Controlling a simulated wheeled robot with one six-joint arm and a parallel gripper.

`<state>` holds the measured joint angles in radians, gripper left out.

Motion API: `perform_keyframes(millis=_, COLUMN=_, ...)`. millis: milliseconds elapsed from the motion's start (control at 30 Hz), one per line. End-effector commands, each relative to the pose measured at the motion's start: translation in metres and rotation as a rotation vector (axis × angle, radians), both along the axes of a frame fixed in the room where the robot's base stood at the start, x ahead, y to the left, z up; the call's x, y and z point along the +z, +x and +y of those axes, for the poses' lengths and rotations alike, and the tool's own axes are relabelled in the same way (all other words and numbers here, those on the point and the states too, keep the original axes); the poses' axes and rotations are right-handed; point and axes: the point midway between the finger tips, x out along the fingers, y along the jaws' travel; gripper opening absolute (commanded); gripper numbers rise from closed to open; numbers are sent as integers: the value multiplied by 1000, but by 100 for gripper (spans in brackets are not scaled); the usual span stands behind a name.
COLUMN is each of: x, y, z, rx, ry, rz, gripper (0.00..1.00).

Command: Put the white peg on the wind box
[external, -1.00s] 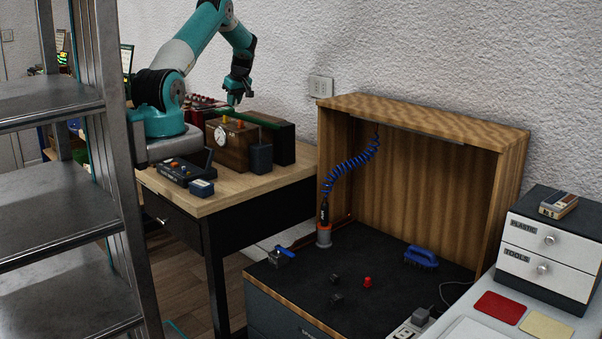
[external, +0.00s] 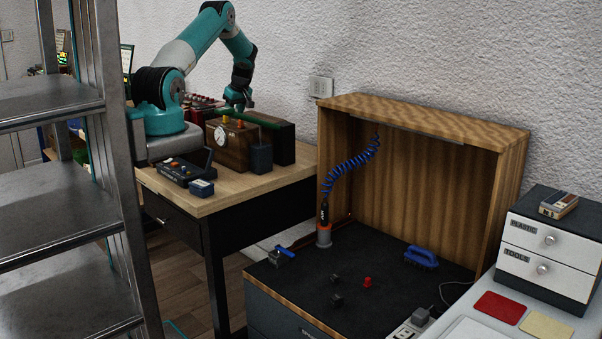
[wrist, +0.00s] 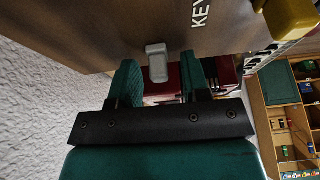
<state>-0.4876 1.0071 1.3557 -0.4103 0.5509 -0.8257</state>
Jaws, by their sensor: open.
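The white peg (wrist: 157,62) shows in the wrist view as a small pale grey-white piece at the edge of a brown surface (wrist: 110,30) with lettering that begins "KE". My gripper (wrist: 163,66) is open, with one teal finger on each side of the peg; I see gaps on both sides. In the external view my gripper (external: 239,106) points down just above or behind the wooden box (external: 230,148), which has a round gauge and orange knobs. The peg cannot be made out there. I cannot tell whether this box is the wind box.
A dark box with a green top strip (external: 262,121) stands close by my gripper. A small dark box (external: 261,158) and a black device (external: 178,170) sit in front. A yellow knob (wrist: 292,18) shows in the wrist view. A wall is close behind.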

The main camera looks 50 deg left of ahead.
Motion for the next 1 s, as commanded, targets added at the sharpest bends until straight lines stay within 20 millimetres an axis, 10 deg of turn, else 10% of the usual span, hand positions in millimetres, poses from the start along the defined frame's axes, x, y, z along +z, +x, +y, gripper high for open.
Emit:
perform_keyframes(millis=600, x=100, y=1, z=-41, rx=-1, ry=1, rz=-3, gripper=43)
perform_keyframes(millis=1000, x=118, y=-3, z=-49, rx=-12, ry=0, rz=4, gripper=43)
